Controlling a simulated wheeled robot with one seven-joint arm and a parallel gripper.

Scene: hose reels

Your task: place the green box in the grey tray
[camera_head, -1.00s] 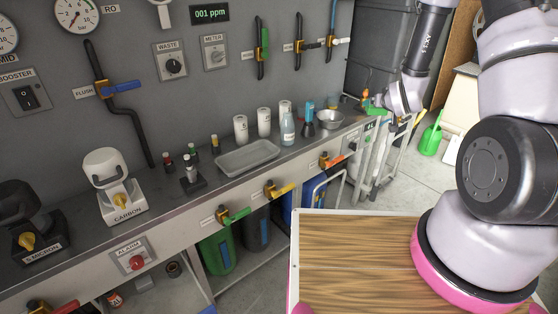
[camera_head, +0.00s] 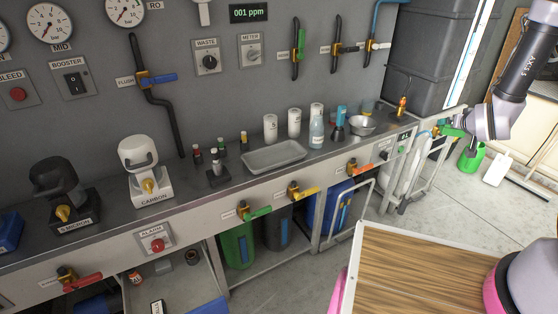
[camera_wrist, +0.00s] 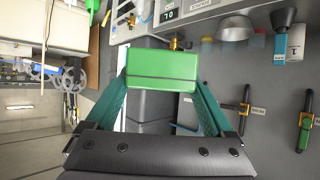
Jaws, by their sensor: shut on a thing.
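The green box (camera_wrist: 161,66) is held between the two teal fingers of my gripper (camera_wrist: 162,92) in the wrist view. My gripper is shut on it. In the head view my gripper (camera_head: 447,130) is small, at the right end of the bench, with a bit of green at its tip. The grey tray (camera_head: 274,157) is shallow, rectangular and empty. It sits on the bench top in the middle of the head view, well to the left of my gripper.
White canisters (camera_head: 294,123), a clear bottle (camera_head: 316,134) and a metal bowl (camera_head: 362,125) stand between the tray and my gripper. Small vials (camera_head: 216,162) stand left of the tray. Valve handles (camera_head: 258,212) stick out along the bench front.

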